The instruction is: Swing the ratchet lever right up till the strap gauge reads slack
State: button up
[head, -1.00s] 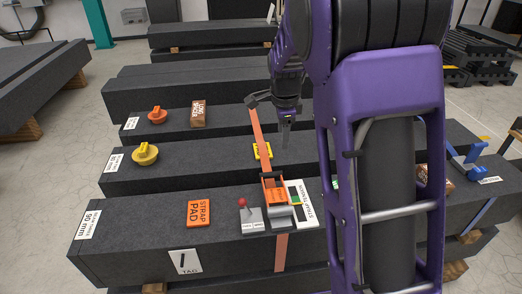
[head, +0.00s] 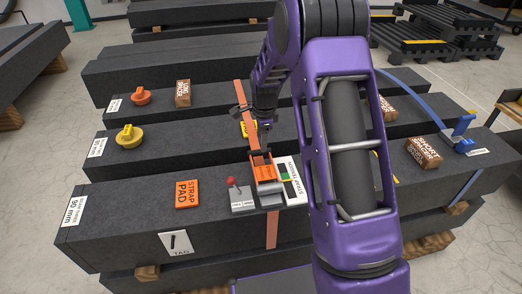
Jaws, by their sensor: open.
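The orange ratchet (head: 265,173) sits on the orange strap (head: 272,228) on the front granite beam. Its lever, with a dark crossbar (head: 260,160), is at the far side of the ratchet. The white strap tension gauge (head: 296,190) stands just right of the ratchet and shows a green patch; its reading is too small to tell. My gripper (head: 267,127) is open and empty, pointing down above the beams just behind the ratchet, apart from the lever. My arm hides the area right of the gauge.
A grey box with a red-knobbed stick (head: 241,194) stands just left of the ratchet. An orange strap pad (head: 187,194) lies farther left. Wooden short spacer (head: 424,152) and a blue clamp (head: 463,135) are at right. A yellow knob (head: 130,136) sits behind left.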

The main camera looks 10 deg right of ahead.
aim_at(264, 168)
jog(key=f, duration=0.2)
jog(key=w+f, duration=0.1)
jog(key=f, duration=0.2)
jog(key=shift+w+f, duration=0.1)
jog(key=shift+f, duration=0.2)
grip_shut()
dwell(1.1)
